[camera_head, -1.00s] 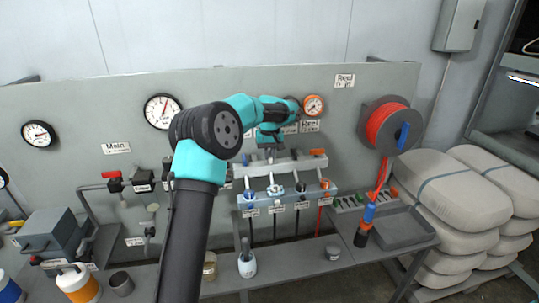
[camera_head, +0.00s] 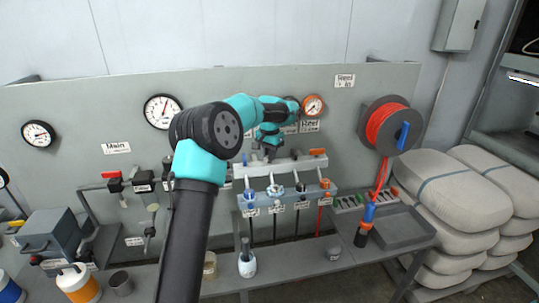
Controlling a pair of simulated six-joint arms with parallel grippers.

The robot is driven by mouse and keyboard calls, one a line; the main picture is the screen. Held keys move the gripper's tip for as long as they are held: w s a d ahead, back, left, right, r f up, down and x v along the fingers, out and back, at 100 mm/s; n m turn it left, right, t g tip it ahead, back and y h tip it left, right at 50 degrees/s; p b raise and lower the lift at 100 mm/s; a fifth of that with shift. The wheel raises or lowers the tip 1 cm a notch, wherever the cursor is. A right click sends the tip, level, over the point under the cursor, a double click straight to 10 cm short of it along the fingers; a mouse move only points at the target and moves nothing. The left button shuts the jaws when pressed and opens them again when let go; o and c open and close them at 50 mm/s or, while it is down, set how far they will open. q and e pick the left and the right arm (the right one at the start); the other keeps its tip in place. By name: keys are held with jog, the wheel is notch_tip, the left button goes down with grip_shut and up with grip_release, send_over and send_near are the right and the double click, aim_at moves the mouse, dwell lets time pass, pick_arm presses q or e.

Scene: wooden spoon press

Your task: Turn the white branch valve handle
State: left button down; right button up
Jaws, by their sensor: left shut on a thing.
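My left gripper (camera_head: 268,152) reaches over the grey branch manifold (camera_head: 262,170) on the panel, in the middle of the head view. It is shut at the upper row of the manifold, above the white-collared branch (camera_head: 275,190). The white valve handle is at the fingertips, mostly covered by the gripper, so its angle cannot be read. An orange handle (camera_head: 318,152) shows free to the right on the same row. My right gripper is not in view.
A hose reel (camera_head: 390,125) with orange hose hangs to the right of the manifold. Round gauges (camera_head: 163,111) are on the panel. A bench (camera_head: 300,270) below holds a bottle (camera_head: 247,264) and small cups. Stacked sacks (camera_head: 455,190) stand at the right.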

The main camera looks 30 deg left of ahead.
pick_arm(q)
jog(key=m, duration=0.4)
jog(key=shift+m, duration=2.2)
jog(key=c, duration=1.1)
grip_release()
jog(key=shift+c, duration=0.2)
notch_tip(320, 180, up, 18)
jog(key=shift+f, duration=0.25)
